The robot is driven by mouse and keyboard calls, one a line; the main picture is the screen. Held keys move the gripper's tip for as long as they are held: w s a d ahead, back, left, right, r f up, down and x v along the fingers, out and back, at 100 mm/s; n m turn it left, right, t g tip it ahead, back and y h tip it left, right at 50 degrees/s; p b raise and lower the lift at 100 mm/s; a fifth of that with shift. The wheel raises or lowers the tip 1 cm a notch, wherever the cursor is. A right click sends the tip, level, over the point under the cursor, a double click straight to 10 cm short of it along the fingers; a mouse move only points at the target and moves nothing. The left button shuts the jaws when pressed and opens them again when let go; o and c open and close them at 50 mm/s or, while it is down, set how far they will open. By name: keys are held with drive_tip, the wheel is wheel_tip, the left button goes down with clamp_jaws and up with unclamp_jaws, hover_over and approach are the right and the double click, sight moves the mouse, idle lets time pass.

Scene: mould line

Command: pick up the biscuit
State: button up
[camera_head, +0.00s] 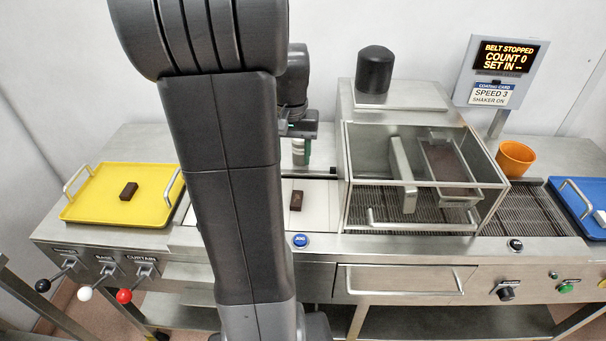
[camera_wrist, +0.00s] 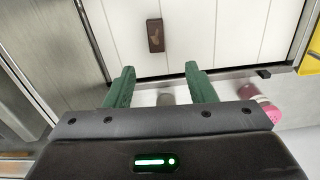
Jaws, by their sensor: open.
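A dark brown rectangular biscuit (camera_head: 296,200) lies on the white belt (camera_head: 318,215) in the head view. It also shows in the wrist view (camera_wrist: 155,36), on the white slats beyond my fingertips and roughly in line with the gap between them. A second dark brown block (camera_head: 128,191) lies on the yellow tray (camera_head: 80,209) at the left. My gripper (camera_wrist: 158,82) is open with green fingers, and nothing is between them. In the head view my gripper (camera_head: 301,155) is partly seen above the far side of the belt, apart from the biscuit.
A metal coating housing (camera_head: 388,222) with clear walls stands right of the belt. An orange cup (camera_head: 515,158) and a blue tray (camera_head: 572,196) are farther right. A sign (camera_head: 502,57) reads belt stopped. In the wrist view a pink-ended object (camera_wrist: 271,113) lies near the right finger.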

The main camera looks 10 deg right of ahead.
hover_over(296, 199)
drive_tip(key=f, duration=0.8)
drive_tip(key=shift+w+a+f, duration=0.2)
drive_tip(key=shift+a, duration=0.05)
drive_tip(key=shift+s+d+f+p, duration=0.15)
drive_tip(key=shift+f+p, duration=0.2)
drive_tip(key=shift+f, duration=1)
drive_tip(key=shift+s+d+f+p, duration=0.15)
drive_tip(key=shift+f+p, duration=0.15)
drive_tip(key=shift+f, duration=1)
drive_tip(key=c, duration=1.1)
